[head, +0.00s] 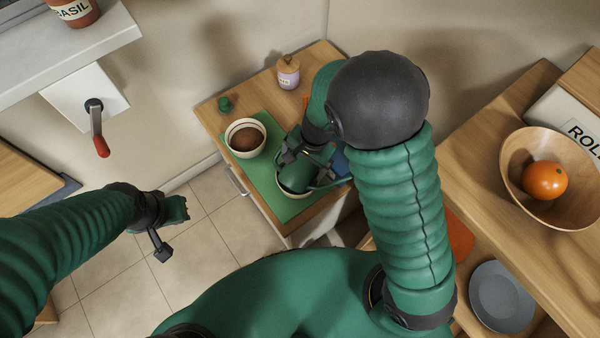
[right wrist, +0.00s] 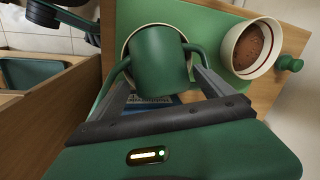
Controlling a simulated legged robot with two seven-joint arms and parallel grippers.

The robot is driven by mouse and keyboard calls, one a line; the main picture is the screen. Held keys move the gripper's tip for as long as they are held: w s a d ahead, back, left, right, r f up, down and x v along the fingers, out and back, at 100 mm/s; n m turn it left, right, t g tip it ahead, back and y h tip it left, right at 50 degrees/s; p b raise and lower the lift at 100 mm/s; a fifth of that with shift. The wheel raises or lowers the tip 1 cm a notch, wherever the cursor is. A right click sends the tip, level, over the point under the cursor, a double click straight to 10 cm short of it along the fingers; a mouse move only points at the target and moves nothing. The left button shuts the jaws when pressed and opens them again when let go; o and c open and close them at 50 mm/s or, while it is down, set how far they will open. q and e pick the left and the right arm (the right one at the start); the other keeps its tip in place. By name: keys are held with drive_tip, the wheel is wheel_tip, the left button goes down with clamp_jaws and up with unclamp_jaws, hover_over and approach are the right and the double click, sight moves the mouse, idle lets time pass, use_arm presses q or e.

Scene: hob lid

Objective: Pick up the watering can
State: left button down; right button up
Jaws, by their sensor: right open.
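In the right wrist view, the can (right wrist: 158,58) stands in front of a pale rim, with a curved green part on each side. My right gripper (head: 302,157) is at the can, partly hidden by my arm. In the right wrist view, the fingers of my right gripper (right wrist: 160,82) are apart, one on each side of the can; contact is unclear. My left gripper (head: 172,225) hangs over the tiled floor, away from the can, its jaws unclear.
A cream bowl of brown contents (head: 246,138) stands left of the can. Behind are a small green knob-like thing (head: 224,104) and a lilac jar (head: 288,73). A wooden bowl (head: 550,175) holding an orange (head: 545,180) stands on the right counter. The tiled floor is clear.

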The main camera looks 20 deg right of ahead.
drive_tip(key=f, duration=0.2)
drive_tip(key=f+b, duration=0.1)
drive_tip(key=shift+w+a+f, duration=0.1)
drive_tip(key=shift+w+a, duration=0.15)
drive_tip(key=shift+a, duration=0.15)
drive_tip(key=shift+d, duration=0.3)
drive_tip(key=c, duration=0.4)
drive_tip(key=shift+a+r, duration=0.15)
drive_tip(key=shift+r, duration=0.05)
drive_tip(key=c, duration=1.4)
